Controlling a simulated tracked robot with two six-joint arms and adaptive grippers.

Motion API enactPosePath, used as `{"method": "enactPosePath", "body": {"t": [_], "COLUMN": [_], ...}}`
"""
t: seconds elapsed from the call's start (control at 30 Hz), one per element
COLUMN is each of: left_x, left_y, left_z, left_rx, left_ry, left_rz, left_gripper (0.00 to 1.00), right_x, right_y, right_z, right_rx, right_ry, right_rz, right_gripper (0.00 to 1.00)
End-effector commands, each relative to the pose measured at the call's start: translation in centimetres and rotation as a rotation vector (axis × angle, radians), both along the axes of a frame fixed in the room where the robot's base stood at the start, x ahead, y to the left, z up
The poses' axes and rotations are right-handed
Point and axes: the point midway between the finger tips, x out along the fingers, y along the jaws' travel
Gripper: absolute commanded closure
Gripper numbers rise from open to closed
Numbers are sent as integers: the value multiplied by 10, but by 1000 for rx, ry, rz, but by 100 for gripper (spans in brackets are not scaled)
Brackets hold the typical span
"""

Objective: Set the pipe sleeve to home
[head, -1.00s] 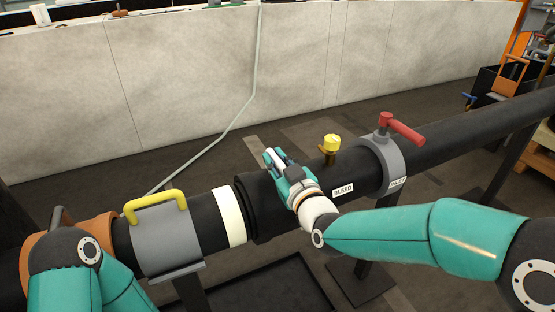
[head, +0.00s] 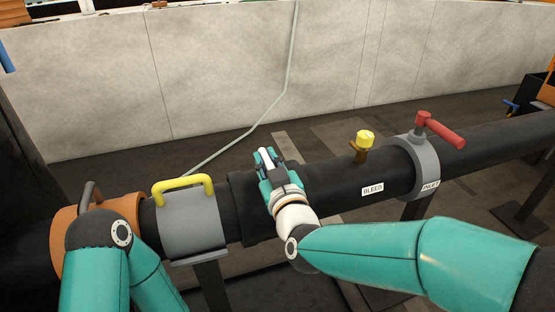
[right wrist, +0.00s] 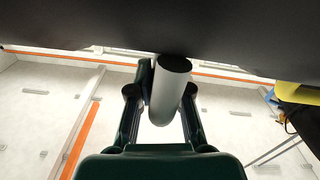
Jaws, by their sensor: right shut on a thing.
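The pipe sleeve (head: 242,200) is a black, thicker ring around the long black pipe in the head view. Its left edge lies close to the grey collar with the yellow handle (head: 190,222), with a narrow strip of black pipe between. My right gripper (head: 267,160) is over the sleeve, shut on its pale handle. In the right wrist view that handle (right wrist: 168,90) is a light grey cylinder between both fingers, below a dark curved surface. My left arm comes in at the lower left; its gripper does not show.
An orange collar (head: 70,235) with a dark handle surrounds the pipe at left. Right of the sleeve are the BLEED label (head: 373,190), a yellow-knobbed valve (head: 364,140) and the INLET collar with a red lever (head: 440,130). A pale wall (head: 230,70) stands behind.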

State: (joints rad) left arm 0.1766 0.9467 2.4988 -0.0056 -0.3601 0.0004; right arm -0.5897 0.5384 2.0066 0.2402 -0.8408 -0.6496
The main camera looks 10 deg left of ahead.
Motion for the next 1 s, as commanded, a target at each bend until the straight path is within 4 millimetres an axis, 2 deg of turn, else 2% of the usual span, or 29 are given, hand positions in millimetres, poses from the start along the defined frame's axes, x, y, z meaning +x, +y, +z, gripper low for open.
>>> {"method": "enactPosePath", "body": {"t": [0.1, 0.13, 0.27, 0.67, 0.87, 1.0], "left_x": [0, 0, 0, 0, 0, 0], "left_y": [0, 0, 0, 0, 0, 0], "left_z": [0, 0, 0, 1, 1, 1], "left_rx": [0, 0, 0, 0, 0, 0], "left_ry": [0, 0, 0, 0, 0, 0], "left_rz": [0, 0, 0, 0, 0, 0], "left_gripper": [60, 60, 60, 60, 60, 60], "right_x": [-2, -2, -2, -5, -29, -55], "right_y": [5, 5, 5, 1, -11, -23], "right_z": [2, 2, 2, 1, 2, 1], "right_rx": [-4, -4, -3, -2, -2, -3], "right_ry": [-6, -6, -5, -3, -3, -4], "right_rz": [13, 13, 12, 7, 9, 10], "right_gripper": [100, 77, 57, 57, 57, 57]}}
